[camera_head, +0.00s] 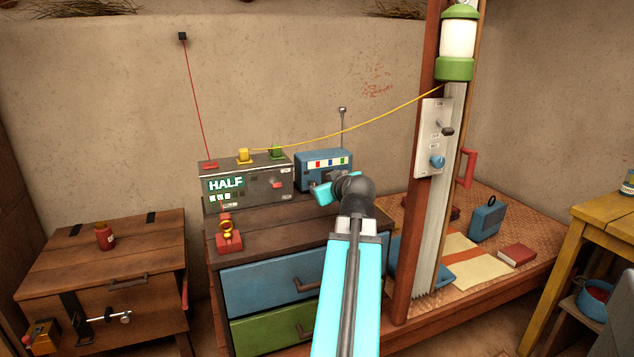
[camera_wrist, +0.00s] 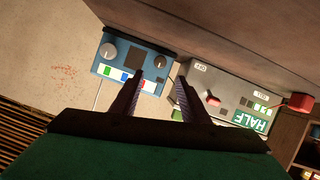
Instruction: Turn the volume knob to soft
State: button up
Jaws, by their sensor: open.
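The blue radio (camera_head: 325,168) stands on the dresser top, its front partly hidden by my arm in the head view. In the wrist view the radio (camera_wrist: 124,85) appears upside down, with a large grey knob (camera_wrist: 109,51) and a smaller dark knob (camera_wrist: 160,61) beside a dark panel. I cannot read which is volume or its setting. My gripper (camera_wrist: 160,82) is open and empty, its fingers pointing toward the radio and the grey box beside it. No contact with a knob is visible.
A grey box (camera_head: 275,192) showing "HALF" stands left of the radio on the dresser (camera_head: 300,229). A wooden post (camera_head: 410,250) with a switch plate (camera_head: 431,120) and blue knob (camera_head: 437,161) rises to the right. A yellow cord (camera_head: 370,127) crosses above the radio.

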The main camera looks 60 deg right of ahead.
aim_at(313, 184)
jog(key=shift+w+d+p, duration=0.35)
jog(key=shift+w+p, duration=0.05)
jog(key=shift+p, duration=3.15)
jog(key=p, duration=0.7)
jog(key=shift+f+p, duration=0.3)
jog(key=shift+p, duration=0.1)
jog(key=shift+p+x, duration=0.7)
jog(key=shift+x, duration=3.5)
jog(key=shift+f, duration=0.15)
jog(key=shift+c, duration=0.3)
grip_shut()
